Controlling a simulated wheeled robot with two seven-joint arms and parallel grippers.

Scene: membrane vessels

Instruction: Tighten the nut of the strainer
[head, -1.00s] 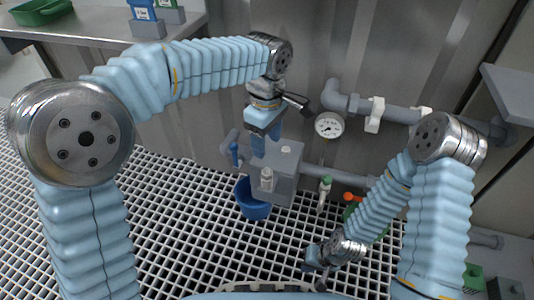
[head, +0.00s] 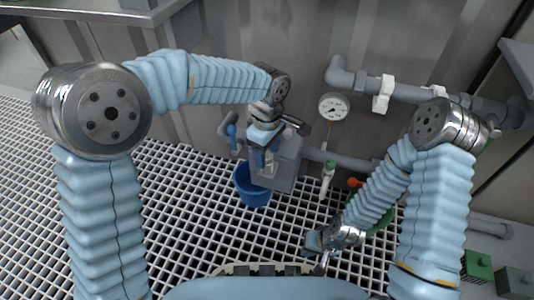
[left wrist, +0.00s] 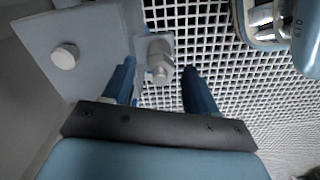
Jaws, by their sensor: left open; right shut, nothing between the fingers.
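The strainer is a grey block (head: 288,168) on the pipe at the wall, with a pale round knob on its top face. In the left wrist view its body (left wrist: 95,30) fills the upper left. A pale nut on a stud (left wrist: 159,60) stands beside it, in a grey lug. My left gripper (head: 262,168) is open above the nut; its two blue fingers also show in the left wrist view (left wrist: 160,90), one on each side of the nut. I cannot tell whether they touch it. The gripper hides the nut in the head view. My right gripper (head: 318,245) is shut and empty, low over the grating.
A blue bucket (head: 252,190) stands under the strainer. Open grating (head: 190,215) lies in front.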

